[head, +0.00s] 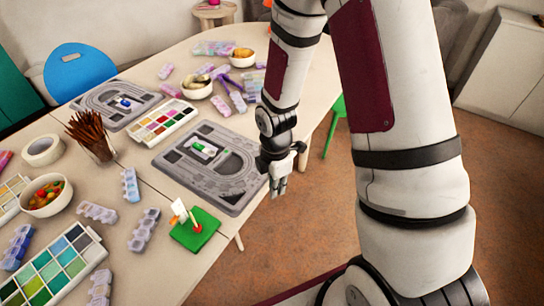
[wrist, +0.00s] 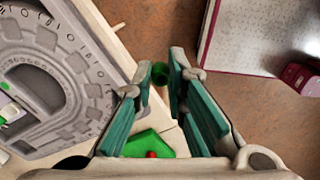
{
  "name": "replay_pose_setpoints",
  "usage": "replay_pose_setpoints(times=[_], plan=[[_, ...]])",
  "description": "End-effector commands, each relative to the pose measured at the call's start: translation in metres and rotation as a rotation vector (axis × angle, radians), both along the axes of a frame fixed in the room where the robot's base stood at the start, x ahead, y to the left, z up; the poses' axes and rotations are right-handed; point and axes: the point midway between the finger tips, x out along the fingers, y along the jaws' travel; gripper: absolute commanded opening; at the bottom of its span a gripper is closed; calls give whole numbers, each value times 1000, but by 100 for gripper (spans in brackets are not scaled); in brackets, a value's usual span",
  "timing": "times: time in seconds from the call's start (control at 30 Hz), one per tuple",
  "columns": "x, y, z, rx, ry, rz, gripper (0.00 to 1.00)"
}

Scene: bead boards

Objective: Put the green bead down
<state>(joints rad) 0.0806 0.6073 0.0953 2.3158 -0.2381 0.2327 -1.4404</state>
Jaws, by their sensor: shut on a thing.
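My gripper (head: 277,188) (wrist: 158,80) is shut on the green bead (wrist: 159,72), a small dark green piece between the fingertips in the wrist view. The head view does not clearly show the bead. The gripper hangs by the right edge of the near grey bead board (head: 208,190), and the wrist view shows orange-brown floor behind the bead. This board also shows at the left of the wrist view (wrist: 72,72). It has a curved track pattern and a small green and white piece (head: 204,149) near its middle.
A green square (head: 186,239) with a small red-topped piece lies near the table edge, below the board. Paint trays, bead boxes, bowls and a brush pot (head: 90,135) crowd the table (head: 155,182). A second board (head: 98,115) lies farther back. Open floor is at right.

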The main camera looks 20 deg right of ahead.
Motion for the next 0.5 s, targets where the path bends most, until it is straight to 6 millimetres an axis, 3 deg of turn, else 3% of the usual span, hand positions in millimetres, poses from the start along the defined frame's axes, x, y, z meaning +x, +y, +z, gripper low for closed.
replay_pose_setpoints(times=[0.5], plan=[[120,-1,-12,1,-2,0,6]])
